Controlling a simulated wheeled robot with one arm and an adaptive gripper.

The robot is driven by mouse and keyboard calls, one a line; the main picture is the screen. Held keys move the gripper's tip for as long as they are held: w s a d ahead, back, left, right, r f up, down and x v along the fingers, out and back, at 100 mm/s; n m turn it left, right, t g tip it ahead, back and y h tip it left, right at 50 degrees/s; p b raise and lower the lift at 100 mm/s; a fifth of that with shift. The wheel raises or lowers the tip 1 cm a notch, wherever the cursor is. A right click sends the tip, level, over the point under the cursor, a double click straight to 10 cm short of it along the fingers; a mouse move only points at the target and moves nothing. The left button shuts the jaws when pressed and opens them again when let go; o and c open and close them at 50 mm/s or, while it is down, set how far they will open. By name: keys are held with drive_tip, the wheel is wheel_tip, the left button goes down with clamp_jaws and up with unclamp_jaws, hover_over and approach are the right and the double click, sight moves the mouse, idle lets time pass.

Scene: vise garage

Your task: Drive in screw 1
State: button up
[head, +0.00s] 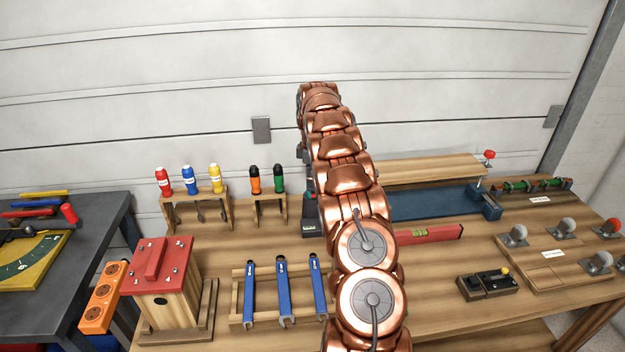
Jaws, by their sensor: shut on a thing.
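A wooden birdhouse (165,305) with a red roof panel (150,268) stands at the left front of the bench. Small white marks and dots lie near the panel's corners; they are too small to tell which is screw 1. A dark tool with a red and green patch (309,212) shows partly behind my arm at the back of the bench, maybe a power driver; the rest of it is hidden. My copper arm rises through the middle of the view and bends away at the top. My gripper is hidden behind it, so its hold cannot be seen.
Racks with coloured-handled screwdrivers (190,182) stand behind the birdhouse. Blue wrenches (283,290) lie on a rack right of it. An orange power strip (104,297) hangs at the left. A red level (430,234) and a blue vise (430,203) are at the right.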

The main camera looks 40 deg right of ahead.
drive_tip(key=c, duration=0.4)
drive_tip(key=shift+r+p, duration=1.15)
drive_tip(key=shift+r, duration=2.75)
drive_tip(key=shift+c, duration=0.2)
drive_tip(key=shift+r+p, duration=2.3)
drive_tip(key=shift+r, duration=1.4)
